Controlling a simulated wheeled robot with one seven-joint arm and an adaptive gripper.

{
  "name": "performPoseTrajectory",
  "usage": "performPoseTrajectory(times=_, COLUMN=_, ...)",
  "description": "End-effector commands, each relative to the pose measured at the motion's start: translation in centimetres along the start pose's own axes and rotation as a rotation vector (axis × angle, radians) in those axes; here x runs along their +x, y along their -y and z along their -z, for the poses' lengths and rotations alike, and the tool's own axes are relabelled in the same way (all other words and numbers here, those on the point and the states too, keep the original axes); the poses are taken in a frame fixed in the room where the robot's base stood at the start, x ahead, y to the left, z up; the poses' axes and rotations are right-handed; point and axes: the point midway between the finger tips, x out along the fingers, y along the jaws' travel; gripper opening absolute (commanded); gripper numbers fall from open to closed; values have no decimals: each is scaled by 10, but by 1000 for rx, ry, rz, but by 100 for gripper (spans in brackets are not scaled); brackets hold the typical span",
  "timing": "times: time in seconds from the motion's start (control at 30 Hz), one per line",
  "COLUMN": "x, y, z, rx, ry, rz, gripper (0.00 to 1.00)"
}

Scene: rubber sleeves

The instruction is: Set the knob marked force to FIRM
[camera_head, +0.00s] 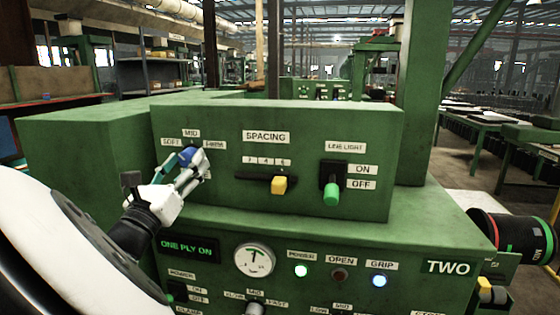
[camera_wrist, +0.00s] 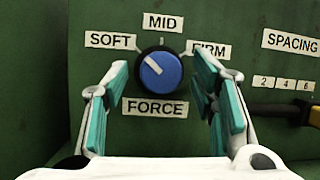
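The force knob (camera_wrist: 168,78) is a blue dial with a black rim, above the FORCE label (camera_wrist: 155,108). Its white pointer line slants up and left, towards the SOFT label (camera_wrist: 110,40). The MID label (camera_wrist: 162,23) is above the knob and the FIRM label (camera_wrist: 208,50) is up and right, partly covered by my right finger. My gripper (camera_wrist: 163,72) is open, with one teal-padded finger on each side of the knob and gaps visible between pads and knob. In the head view my gripper (camera_head: 187,163) is at the panel's left, partly hiding the knob (camera_head: 187,155).
Right of the knob are the SPACING slider (camera_head: 278,185) with a yellow handle and the LINE LIGHT switch (camera_head: 331,195) with a green tip, near OFF. Below is a lower panel with a gauge (camera_head: 254,260), a ONE PLY ON display (camera_head: 187,249) and lamps.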

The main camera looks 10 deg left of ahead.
Motion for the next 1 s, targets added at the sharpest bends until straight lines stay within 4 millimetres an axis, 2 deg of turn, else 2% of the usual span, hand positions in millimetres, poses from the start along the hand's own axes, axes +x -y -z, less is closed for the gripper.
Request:
performPoseTrajectory(times=0.03, x=0, y=0, z=0, rx=0, ry=0, rz=0, gripper=37)
performPoseTrajectory(times=0.17, x=0, y=0, z=0, rx=0, ry=0, rz=0, gripper=8)
performPoseTrajectory(times=0.2, x=0, y=0, z=0, rx=0, ry=0, rz=0, gripper=5)
performPoseTrajectory(times=0.57, x=0, y=0, z=1, rx=43, ry=-5, rz=19, gripper=5)
performPoseTrajectory(times=1.0, x=0, y=-3, z=0, rx=347, ry=-32, rz=143, gripper=5)
